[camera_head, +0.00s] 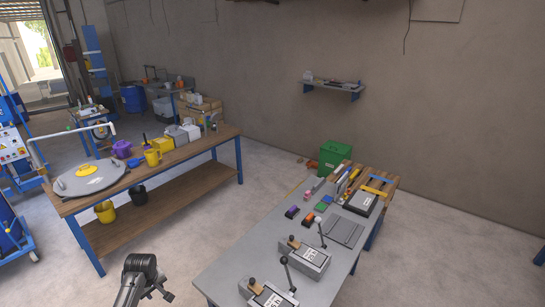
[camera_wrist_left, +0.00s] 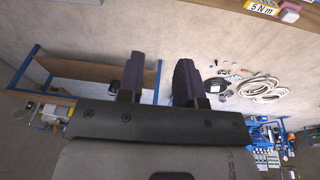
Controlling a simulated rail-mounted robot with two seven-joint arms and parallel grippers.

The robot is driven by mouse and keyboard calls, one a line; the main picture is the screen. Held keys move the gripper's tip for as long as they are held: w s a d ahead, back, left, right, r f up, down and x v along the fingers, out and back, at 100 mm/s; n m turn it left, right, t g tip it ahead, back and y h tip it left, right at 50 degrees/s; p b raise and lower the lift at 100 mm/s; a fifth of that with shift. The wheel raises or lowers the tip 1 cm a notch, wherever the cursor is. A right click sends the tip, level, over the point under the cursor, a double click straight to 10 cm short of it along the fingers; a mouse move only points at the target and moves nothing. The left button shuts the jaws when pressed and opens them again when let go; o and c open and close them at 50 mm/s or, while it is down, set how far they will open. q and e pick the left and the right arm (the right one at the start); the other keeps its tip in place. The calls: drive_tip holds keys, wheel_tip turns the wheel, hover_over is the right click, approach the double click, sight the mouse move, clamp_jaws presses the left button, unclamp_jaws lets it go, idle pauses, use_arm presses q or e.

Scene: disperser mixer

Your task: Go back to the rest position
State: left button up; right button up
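My left gripper (camera_head: 163,291) shows at the bottom of the head view, low over the bare floor between the wooden workbench (camera_head: 180,199) and the grey table (camera_head: 240,252). In the left wrist view both dark fingers of the left gripper (camera_wrist_left: 161,62) stand apart with nothing between them, so it is open and empty. It touches nothing that I can see. My right gripper is in neither view.
The workbench carries a round grey lid (camera_head: 90,178), a yellow jug (camera_head: 153,157) and several containers. The grey table holds two lever devices (camera_head: 305,256) and small tools. A green box (camera_head: 334,155) stands behind it. Cables (camera_wrist_left: 262,88) lie on the floor.

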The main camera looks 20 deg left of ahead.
use_arm(q)
drive_tip(key=w+d+r+m+t+y, duration=0.1)
drive_tip(key=w+d+r+m+t, duration=0.25)
drive_tip(key=r+m, duration=0.45)
drive_tip(key=s+d+r+m+t+y, duration=0.15)
drive_tip(key=d+r+m, duration=0.25)
drive_tip(key=d+r, duration=0.55)
drive_tip(key=s+d+f+m+t+h+p, duration=0.2)
drive_tip(key=s+d+m+h, duration=0.15)
drive_tip(key=s+d, duration=1.5)
drive_tip(key=s+d+f+g, duration=0.1)
drive_tip(key=s+f+g, duration=0.1)
drive_tip(key=s+f, duration=0.2)
drive_tip(key=s+d+f+g, duration=0.2)
drive_tip(key=s+f, duration=0.3)
drive_tip(key=s, duration=0.6)
drive_tip(key=shift+s+d+g+h, duration=0.15)
drive_tip(key=shift+d+g+h, duration=0.05)
drive_tip(key=shift+g+h, duration=0.2)
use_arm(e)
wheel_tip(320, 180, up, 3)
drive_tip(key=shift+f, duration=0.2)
use_arm(q)
drive_tip(key=shift+f, duration=0.1)
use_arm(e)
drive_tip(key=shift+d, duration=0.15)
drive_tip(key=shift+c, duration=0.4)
